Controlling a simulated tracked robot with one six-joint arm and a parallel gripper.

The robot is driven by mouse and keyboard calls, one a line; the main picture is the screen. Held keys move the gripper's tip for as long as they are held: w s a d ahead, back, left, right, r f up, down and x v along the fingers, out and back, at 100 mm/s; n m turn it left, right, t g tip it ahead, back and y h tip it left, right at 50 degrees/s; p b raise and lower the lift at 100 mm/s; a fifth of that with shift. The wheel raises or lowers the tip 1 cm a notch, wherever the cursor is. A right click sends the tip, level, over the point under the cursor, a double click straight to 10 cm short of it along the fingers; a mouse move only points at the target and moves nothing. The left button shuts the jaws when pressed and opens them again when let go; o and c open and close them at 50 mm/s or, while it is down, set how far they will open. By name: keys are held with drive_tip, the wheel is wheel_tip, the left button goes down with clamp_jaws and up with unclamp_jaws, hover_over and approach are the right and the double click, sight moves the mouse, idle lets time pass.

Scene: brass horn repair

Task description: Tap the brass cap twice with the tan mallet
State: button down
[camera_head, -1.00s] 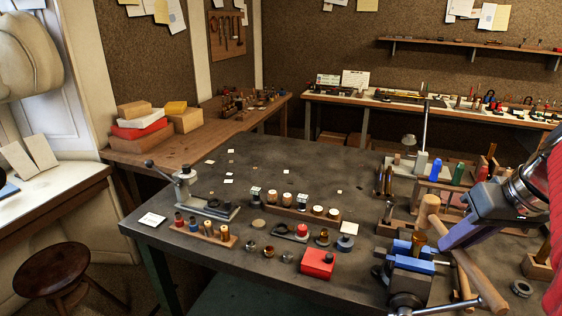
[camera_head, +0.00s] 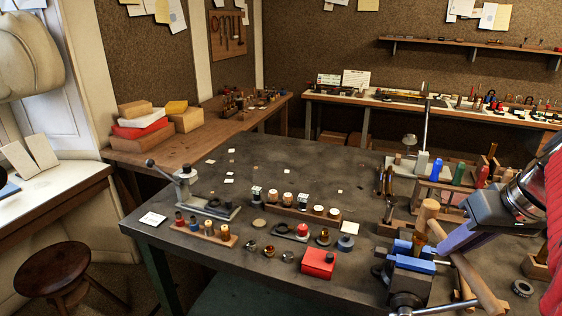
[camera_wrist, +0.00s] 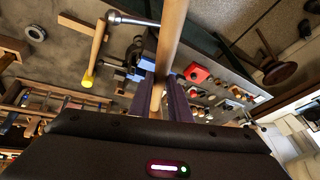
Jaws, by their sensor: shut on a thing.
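The tan mallet has its head (camera_head: 428,211) at the right of the head view, and its wooden handle (camera_head: 480,285) slants down to the right. My gripper (camera_head: 446,238) is shut on the handle, which also crosses the wrist view (camera_wrist: 172,38) between my fingers (camera_wrist: 168,98). The brass cap (camera_head: 418,244) stands between the blue jaws of a vise (camera_head: 410,265). The mallet head is just above the cap in the picture. I cannot tell whether they touch. The blue vise jaws show in the wrist view (camera_wrist: 146,64), but the cap is not clear there.
A red box (camera_head: 318,262) and several small parts lie left of the vise. A wooden rack with colored bottles (camera_head: 450,172) stands behind. A grey ring (camera_head: 522,288) lies at the right. The table's (camera_head: 270,165) back middle is mostly clear.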

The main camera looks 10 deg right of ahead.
drive_tip(key=shift+f, duration=1.25)
drive_tip(key=shift+r, duration=0.1)
drive_tip(key=shift+r, duration=1.45)
drive_tip(key=shift+r, duration=0.35)
